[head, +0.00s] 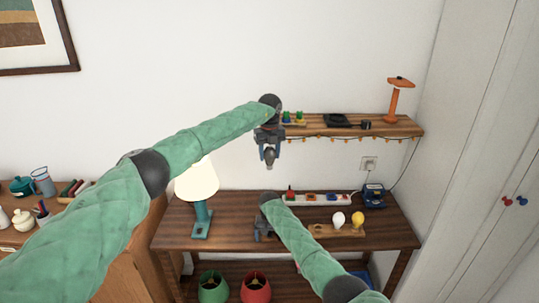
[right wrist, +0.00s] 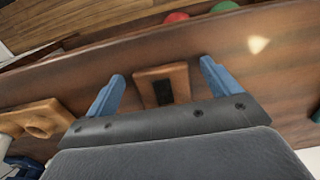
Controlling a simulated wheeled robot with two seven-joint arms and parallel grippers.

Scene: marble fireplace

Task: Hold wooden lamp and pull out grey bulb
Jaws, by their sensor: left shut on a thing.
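My left gripper (head: 269,153) is raised above the table in front of the shelf. It is shut on a small grey bulb (head: 269,158), which hangs point down between its fingers. My right gripper (head: 264,236) is low over the table. In the right wrist view my right gripper (right wrist: 162,80) is open, with its blue fingers on either side of a small wooden block with a dark top, likely the wooden lamp (right wrist: 178,74). Gaps show between the fingers and the block. In the head view the wooden lamp is mostly hidden by my right gripper.
A wooden holder (head: 324,232) with a white bulb (head: 338,219) and a yellow bulb (head: 358,219) stands on the table's right side. A teal lamp (head: 201,219) stands at the left. A power strip (head: 328,199) lies behind. A shelf (head: 340,130) hangs above.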

